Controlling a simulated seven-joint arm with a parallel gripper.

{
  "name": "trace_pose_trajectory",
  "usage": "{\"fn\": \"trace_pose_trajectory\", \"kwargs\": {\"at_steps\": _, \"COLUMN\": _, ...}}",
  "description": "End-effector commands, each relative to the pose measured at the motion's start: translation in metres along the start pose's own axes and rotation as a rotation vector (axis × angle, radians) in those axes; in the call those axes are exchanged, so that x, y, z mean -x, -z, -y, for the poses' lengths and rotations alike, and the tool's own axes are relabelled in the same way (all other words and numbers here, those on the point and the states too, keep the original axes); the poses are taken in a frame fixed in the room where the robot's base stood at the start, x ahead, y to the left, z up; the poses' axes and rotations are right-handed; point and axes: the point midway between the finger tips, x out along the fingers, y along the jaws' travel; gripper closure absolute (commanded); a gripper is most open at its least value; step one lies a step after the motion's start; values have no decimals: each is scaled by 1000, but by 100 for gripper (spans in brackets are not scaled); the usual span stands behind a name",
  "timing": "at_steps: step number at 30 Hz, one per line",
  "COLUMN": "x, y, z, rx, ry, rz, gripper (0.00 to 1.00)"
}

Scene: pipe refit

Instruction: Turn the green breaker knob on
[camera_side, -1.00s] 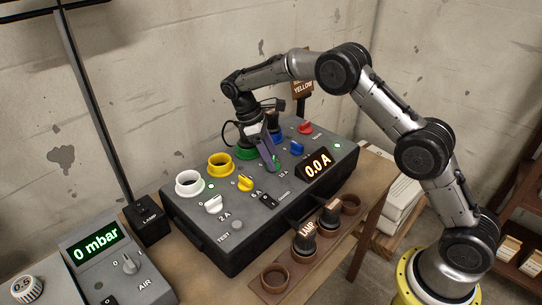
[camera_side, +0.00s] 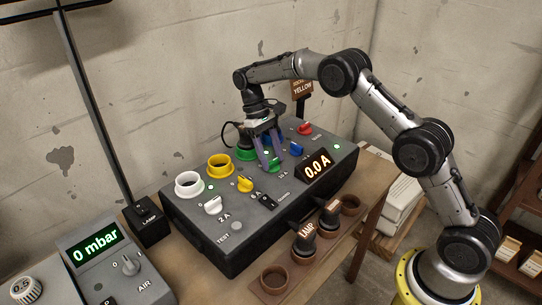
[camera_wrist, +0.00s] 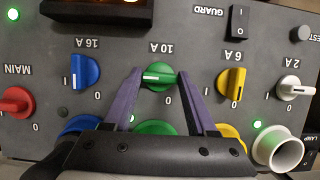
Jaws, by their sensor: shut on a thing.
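The green breaker knob (camera_wrist: 158,76), under the label 10 A, sits between my two purple fingers in the wrist view. Its white mark lies crosswise there, towards the left. In the side view the green knob (camera_side: 271,166) shows partly, below the fingers. My gripper (camera_wrist: 166,77) is shut on it, with one finger on each side. The panel's display (camera_side: 318,167) reads 0.0 A.
A blue knob (camera_wrist: 84,71) and a yellow knob (camera_wrist: 231,82) flank the green one closely. A red knob (camera_wrist: 17,101) and a white knob (camera_wrist: 293,88) stand farther out. Coloured sockets, including a white one (camera_side: 188,185), line the panel's back. A guard switch (camera_wrist: 238,20) is near.

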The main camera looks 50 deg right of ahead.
Motion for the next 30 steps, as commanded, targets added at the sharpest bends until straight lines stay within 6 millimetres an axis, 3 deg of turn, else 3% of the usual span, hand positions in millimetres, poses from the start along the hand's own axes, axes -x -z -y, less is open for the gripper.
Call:
{"fn": "trace_pose_trajectory", "kwargs": {"at_steps": 13, "x": 2, "y": 0, "z": 0, "rx": -12, "ry": 5, "rz": -5, "gripper": 98}}
{"fn": "trace_pose_trajectory", "kwargs": {"at_steps": 14, "x": 2, "y": 0, "z": 0, "rx": -12, "ry": 5, "rz": -5, "gripper": 41}}
{"fn": "trace_pose_trajectory", "kwargs": {"at_steps": 18, "x": 2, "y": 0, "z": 0, "rx": -11, "ry": 4, "rz": -4, "gripper": 16}}
{"fn": "trace_pose_trajectory", "kwargs": {"at_steps": 30, "x": 6, "y": 0, "z": 0, "rx": -9, "ry": 4, "rz": -2, "gripper": 12}}
